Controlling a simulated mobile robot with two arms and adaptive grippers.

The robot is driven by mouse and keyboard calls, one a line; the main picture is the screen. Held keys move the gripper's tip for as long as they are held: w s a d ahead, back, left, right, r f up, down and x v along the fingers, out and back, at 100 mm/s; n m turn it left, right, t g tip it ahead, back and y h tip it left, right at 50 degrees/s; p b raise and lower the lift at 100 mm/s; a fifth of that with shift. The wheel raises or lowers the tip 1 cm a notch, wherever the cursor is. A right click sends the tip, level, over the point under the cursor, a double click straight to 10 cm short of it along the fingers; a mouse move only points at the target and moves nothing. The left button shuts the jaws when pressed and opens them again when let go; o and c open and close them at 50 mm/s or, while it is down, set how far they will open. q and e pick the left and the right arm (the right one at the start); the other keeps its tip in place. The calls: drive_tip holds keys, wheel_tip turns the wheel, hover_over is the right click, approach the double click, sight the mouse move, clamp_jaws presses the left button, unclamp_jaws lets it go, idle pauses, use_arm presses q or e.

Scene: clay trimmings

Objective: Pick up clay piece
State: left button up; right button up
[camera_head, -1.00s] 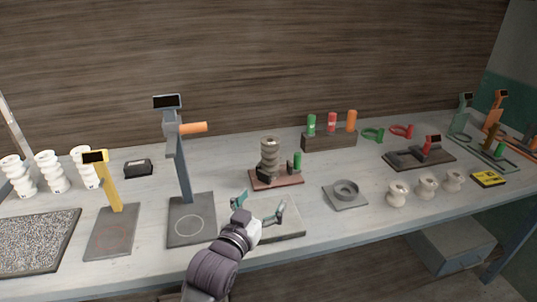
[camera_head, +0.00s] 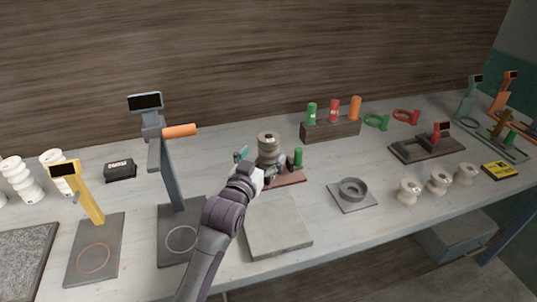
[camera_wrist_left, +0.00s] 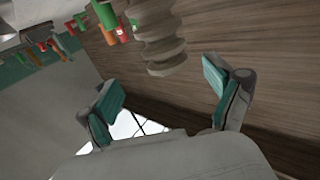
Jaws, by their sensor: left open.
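The clay piece (camera_head: 268,147) is a grey-beige ribbed stack. It stands upright on a reddish-brown base (camera_head: 289,180) near the middle of the bench in the head view. My left gripper (camera_head: 255,157) is close to its left front side, and the hand hides part of the base. In the left wrist view the clay piece (camera_wrist_left: 160,42) shows beyond the two teal-padded fingers of the left gripper (camera_wrist_left: 165,98). The fingers are spread wide with nothing between them. My right gripper is not in view.
A green cylinder (camera_head: 298,157) stands on the base just right of the clay. A grey slab (camera_head: 278,228) lies in front. A tall grey stand with an orange handle (camera_head: 179,131) is left of my arm. A ring-shaped dish (camera_head: 352,190) and small spools (camera_head: 409,191) are right.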

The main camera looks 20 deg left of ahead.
sight(268, 136)
use_arm(q)
drive_tip(key=shift+w, duration=0.6)
drive_tip(key=shift+w+a, duration=0.15)
drive_tip(key=shift+w, duration=0.4)
drive_tip(key=w+p, duration=0.1)
drive_tip(key=w, duration=0.2)
drive_tip(key=shift+w+a+r, duration=0.1)
drive_tip(key=shift+w+r, duration=0.05)
drive_tip(key=shift+w, duration=0.65)
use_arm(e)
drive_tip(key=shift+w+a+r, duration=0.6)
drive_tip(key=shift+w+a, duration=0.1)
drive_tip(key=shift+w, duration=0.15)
use_arm(q)
drive_tip(key=shift+s, duration=0.1)
drive_tip(key=shift+c, duration=1.1)
clamp_jaws()
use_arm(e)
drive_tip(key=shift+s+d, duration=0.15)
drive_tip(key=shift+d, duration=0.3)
